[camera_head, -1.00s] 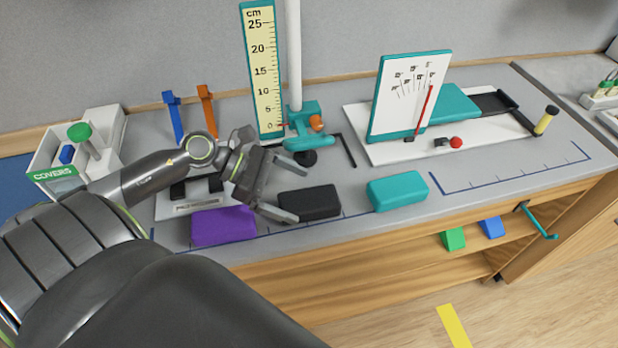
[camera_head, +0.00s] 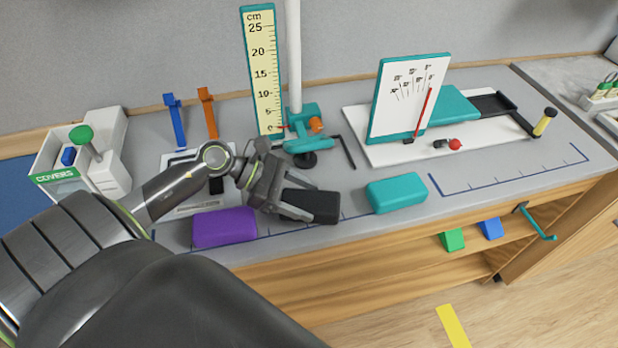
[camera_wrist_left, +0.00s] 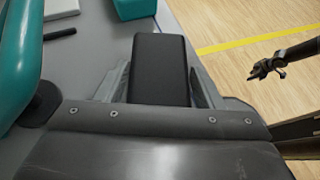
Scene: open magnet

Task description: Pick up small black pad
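A black block-shaped pad (camera_head: 318,207) lies on the grey bench between a purple block and a teal block. In the left wrist view the black pad (camera_wrist_left: 160,72) lies lengthwise between the two fingers. My left gripper (camera_head: 312,200) is open around it, one finger along each side, with small gaps visible. In the head view the fingers hide part of the pad. My right gripper (camera_wrist_left: 268,66) shows small at the right of the left wrist view, over the floor, away from the bench; its opening is too small to judge.
The purple block (camera_head: 224,227) and teal block (camera_head: 397,192) flank the pad near the bench's front edge. A white tray (camera_head: 190,210) with a dark piece is at left. A ruler stand (camera_head: 263,80) and dial device (camera_head: 408,100) stand behind.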

